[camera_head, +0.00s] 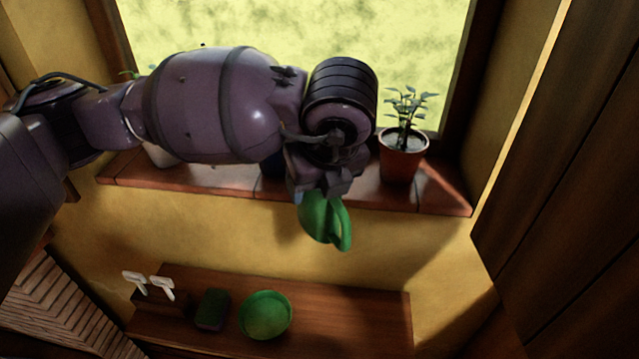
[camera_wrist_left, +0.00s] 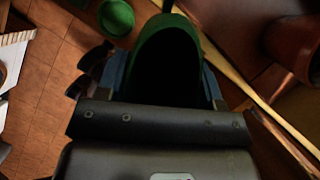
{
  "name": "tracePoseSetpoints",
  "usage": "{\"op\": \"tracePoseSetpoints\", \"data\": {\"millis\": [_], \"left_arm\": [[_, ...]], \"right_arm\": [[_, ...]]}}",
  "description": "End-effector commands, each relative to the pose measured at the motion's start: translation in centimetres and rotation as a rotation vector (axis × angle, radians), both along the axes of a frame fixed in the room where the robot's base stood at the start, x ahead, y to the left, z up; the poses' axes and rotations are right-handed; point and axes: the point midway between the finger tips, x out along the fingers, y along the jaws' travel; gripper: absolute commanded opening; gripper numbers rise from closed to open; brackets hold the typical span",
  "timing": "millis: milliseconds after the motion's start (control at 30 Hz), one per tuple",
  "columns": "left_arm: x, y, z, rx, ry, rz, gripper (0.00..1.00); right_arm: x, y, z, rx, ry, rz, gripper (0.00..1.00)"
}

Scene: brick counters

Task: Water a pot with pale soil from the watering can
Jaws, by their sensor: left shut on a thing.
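My left gripper (camera_head: 318,186) is shut on the green watering can (camera_head: 325,222), which hangs tilted in front of the windowsill, above the lower shelf. In the left wrist view, the can (camera_wrist_left: 168,45) sits between the fingers, with a dark opening facing the camera. A terracotta pot (camera_head: 401,165) with a leafy plant stands upright on the sill, to the right of the gripper and apart from the can. Its soil looks dark greyish. A dark blue pot (camera_head: 270,165) and a white pot (camera_head: 160,156) are mostly hidden behind my left arm, their soil unseen. My right gripper is out of view.
The brick windowsill (camera_head: 445,196) ends at the wall on the right. Below, a wooden shelf (camera_head: 360,312) carries a green bowl (camera_head: 265,315), a dark green block (camera_head: 212,308) and white items (camera_head: 148,284). A dark wooden panel (camera_head: 575,180) stands at right. The shelf's right part is clear.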

Motion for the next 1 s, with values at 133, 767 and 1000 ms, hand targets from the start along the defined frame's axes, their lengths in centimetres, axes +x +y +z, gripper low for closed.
{"op": "tracePoseSetpoints", "data": {"millis": [133, 767, 1000], "left_arm": [[0.4, 0.2, -0.1, -0.001, -0.001, 0.001, 0.18], [1.8, 0.9, -0.5, -0.001, 0.0, 0.0, 0.18], [1.8, 0.9, 0.2, -0.016, 0.025, 0.0, 0.18]], "right_arm": [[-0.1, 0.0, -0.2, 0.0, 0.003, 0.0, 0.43], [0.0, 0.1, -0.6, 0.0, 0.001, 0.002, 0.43], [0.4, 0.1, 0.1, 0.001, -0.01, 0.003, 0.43]]}}
